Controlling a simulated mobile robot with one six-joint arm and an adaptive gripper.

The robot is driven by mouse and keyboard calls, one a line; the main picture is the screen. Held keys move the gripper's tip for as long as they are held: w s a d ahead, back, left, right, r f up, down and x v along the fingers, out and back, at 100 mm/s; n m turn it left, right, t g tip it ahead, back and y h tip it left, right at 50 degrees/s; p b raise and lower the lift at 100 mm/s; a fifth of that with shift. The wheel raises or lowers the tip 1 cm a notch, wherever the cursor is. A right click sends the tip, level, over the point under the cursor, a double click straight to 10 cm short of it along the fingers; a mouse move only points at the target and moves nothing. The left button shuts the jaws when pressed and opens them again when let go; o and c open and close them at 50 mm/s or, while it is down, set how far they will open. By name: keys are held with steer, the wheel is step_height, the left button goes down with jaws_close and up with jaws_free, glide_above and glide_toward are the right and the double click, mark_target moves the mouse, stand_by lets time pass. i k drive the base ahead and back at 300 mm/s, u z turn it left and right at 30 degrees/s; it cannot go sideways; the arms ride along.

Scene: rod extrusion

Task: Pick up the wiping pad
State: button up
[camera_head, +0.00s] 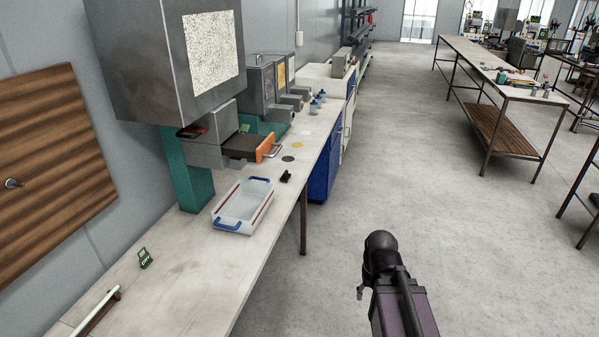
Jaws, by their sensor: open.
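I cannot tell for certain which thing is the wiping pad. A small black object (286,176) lies on the pale workbench (190,284), just right of the clear tray, and may be it. My arm is at the lower middle of the picture, over the floor and right of the bench. What looks like a tip of my gripper (360,291) sticks out left of the arm; the rest is hidden behind it. It is open, well apart from the bench, and touches nothing that I can see.
A clear tray (220,212) with blue handles stands on the bench below a grey machine (166,60). A green card (145,258) and a pale rod (98,311) are nearer. Blue drawers (325,171) stand under the bench. The floor (440,190) to the right is clear.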

mark_target(286, 177)
steer(key=z, duration=0.2)
steer(key=i, duration=1.55)
steer(key=u, duration=0.55)
steer(key=i, duration=0.55)
steer(key=u, duration=0.35)
